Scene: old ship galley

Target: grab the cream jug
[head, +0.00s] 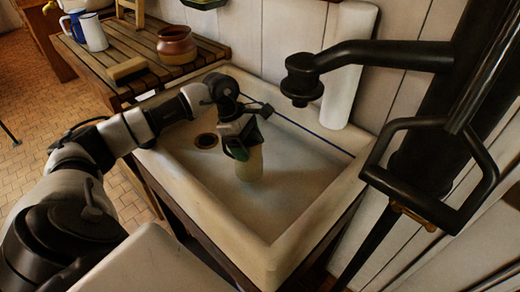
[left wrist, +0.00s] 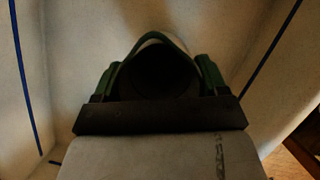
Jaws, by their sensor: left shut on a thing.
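The cream jug (head: 250,164) is inside the pale sink, upright or nearly so. My left gripper (head: 241,146) reaches down into the sink from the left and is shut on the jug near its top. In the left wrist view, the jug's round rim and dark inside (left wrist: 158,70) show between the two green-padded fingers (left wrist: 155,85). The fingers hide part of the jug's upper side in the head view. I cannot tell whether its base touches the sink floor. My right gripper is not in view.
The sink (head: 232,226) has raised walls around the jug and a drain hole (head: 206,141). A black pump spout (head: 302,82) overhangs it. A slatted rack (head: 120,50) at the left holds a brown pot (head: 176,45), a brush (head: 127,69) and a white jug (head: 93,32).

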